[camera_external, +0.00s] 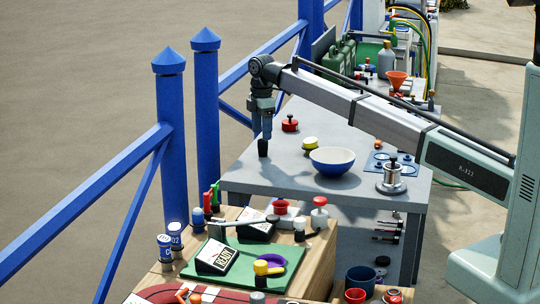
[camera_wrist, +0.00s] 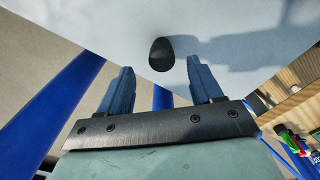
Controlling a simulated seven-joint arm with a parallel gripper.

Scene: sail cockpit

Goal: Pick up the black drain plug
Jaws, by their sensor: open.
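The black drain plug (camera_wrist: 161,54) shows in the wrist view as a dark rounded piece on the pale grey table top. It lies between the lines of my two blue fingers, slightly beyond their tips. My gripper (camera_wrist: 160,66) is open, with nothing clamped between the fingers. In the external view my gripper (camera_external: 262,134) points down over the left part of the grey table. A small black piece (camera_external: 263,148), apparently the plug, shows right below the fingertips. I cannot tell whether the fingers touch it.
A blue bowl (camera_external: 332,165), a yellow-topped piece (camera_external: 310,144) and a red-knobbed piece (camera_external: 290,125) stand to the right on the grey table. Blue railing posts (camera_external: 206,120) rise to the left. A cluttered wooden bench (camera_external: 318,262) is in front.

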